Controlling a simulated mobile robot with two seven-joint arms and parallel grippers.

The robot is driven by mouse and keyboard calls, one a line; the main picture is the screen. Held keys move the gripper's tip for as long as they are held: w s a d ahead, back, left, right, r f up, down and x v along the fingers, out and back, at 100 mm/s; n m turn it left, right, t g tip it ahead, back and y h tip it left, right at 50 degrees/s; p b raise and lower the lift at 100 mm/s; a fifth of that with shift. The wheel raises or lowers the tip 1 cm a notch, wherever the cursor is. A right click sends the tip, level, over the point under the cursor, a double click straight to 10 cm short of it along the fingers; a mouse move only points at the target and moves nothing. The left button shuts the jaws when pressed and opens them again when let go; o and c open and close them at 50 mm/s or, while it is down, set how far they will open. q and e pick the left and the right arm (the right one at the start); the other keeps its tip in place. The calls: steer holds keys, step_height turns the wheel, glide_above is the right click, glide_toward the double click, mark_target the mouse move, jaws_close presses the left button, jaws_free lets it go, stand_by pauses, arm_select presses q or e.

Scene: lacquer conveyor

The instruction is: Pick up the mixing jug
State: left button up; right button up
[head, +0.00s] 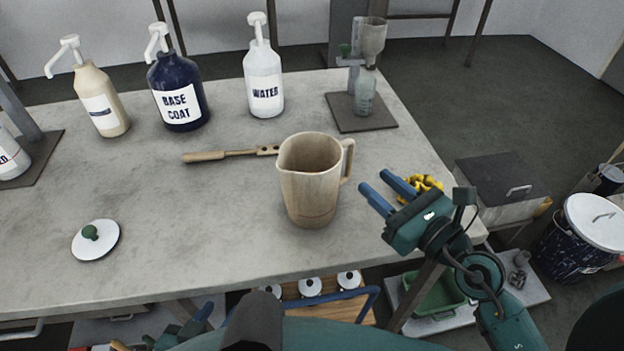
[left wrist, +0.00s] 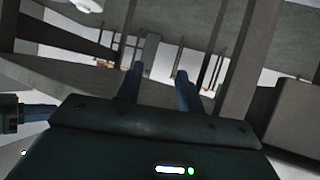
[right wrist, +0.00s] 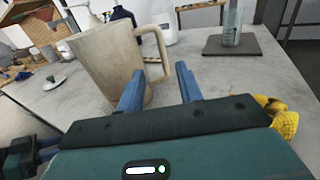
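The beige mixing jug (head: 309,185) stands upright on the grey table, its handle towards the right and its spout towards the left. It also shows in the right wrist view (right wrist: 105,65), with its handle just beyond my fingers. My right gripper (head: 373,186) is open and empty, to the right of the jug and apart from it. It shows in the right wrist view (right wrist: 158,85) with its two blue fingers spread. My left gripper (left wrist: 160,78) is open and empty, low at the table's front edge in the head view.
A wooden stick (head: 230,154) lies behind the jug. Pump bottles labelled base coat (head: 180,95) and water (head: 263,85) stand further back. A white lid (head: 96,241) lies at left. The table's front middle is clear.

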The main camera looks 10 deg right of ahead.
mark_target(350, 159)
steer(key=x, duration=0.5)
steer(key=shift+w+a+p, duration=0.1)
steer(key=shift+w+p, duration=0.25)
steer(key=shift+w, duration=0.05)
steer(key=x, duration=0.5)
steer(key=shift+w+f, duration=0.1)
steer(key=shift+f, duration=0.1)
jaws_close()
steer(key=shift+r, duration=0.1)
